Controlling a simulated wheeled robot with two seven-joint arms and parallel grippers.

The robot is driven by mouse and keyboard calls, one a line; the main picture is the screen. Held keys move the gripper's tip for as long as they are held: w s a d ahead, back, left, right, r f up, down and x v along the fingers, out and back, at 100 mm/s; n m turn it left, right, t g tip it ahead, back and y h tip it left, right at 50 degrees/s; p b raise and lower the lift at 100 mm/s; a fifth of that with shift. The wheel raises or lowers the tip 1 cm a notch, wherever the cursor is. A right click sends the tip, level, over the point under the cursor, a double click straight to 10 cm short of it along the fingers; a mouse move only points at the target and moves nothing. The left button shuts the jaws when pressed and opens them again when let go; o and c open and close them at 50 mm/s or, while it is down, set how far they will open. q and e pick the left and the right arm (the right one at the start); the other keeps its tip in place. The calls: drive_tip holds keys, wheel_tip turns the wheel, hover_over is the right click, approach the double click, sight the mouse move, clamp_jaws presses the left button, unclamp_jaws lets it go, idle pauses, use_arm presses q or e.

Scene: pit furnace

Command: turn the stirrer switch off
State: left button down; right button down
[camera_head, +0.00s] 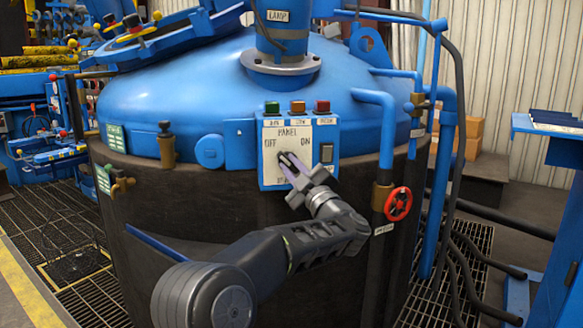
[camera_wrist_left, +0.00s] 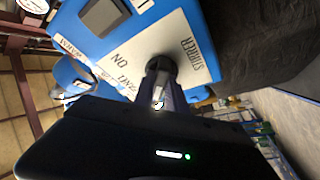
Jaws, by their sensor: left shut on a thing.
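The control panel (camera_head: 302,131) is a white plate in a blue box on the blue furnace lid. It reads PANEL, with OFF at the left and ON at the right above the stirrer switch. The dark switch knob (camera_wrist_left: 162,66) shows in the left wrist view beside the words STIRRER and ON. My left gripper (camera_head: 289,166) is at the panel, its fingers shut on the knob and hiding much of it. I cannot tell clearly which label the knob points at. My right gripper is not in view.
Green (camera_head: 272,107), orange (camera_head: 298,106) and red (camera_head: 322,106) buttons sit atop the panel. A dark rocker switch (camera_head: 327,153) is right of the knob. A red valve wheel (camera_head: 398,204) and blue pipes stand at the right. A brass fitting (camera_head: 166,146) is at the left.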

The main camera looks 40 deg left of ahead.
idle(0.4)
use_arm(q)
drive_tip(key=c, duration=1.4)
unclamp_jaws()
drive_tip(key=shift+o, duration=0.2)
drive_tip(key=shift+d, duration=0.1)
drive_tip(key=shift+s+d+f, duration=0.1)
drive_tip(key=shift+s+d, duration=0.05)
drive_tip(key=shift+d, duration=0.1)
drive_tip(key=b+v, duration=0.2)
drive_tip(key=v, duration=0.5)
drive_tip(key=shift+s, duration=0.1)
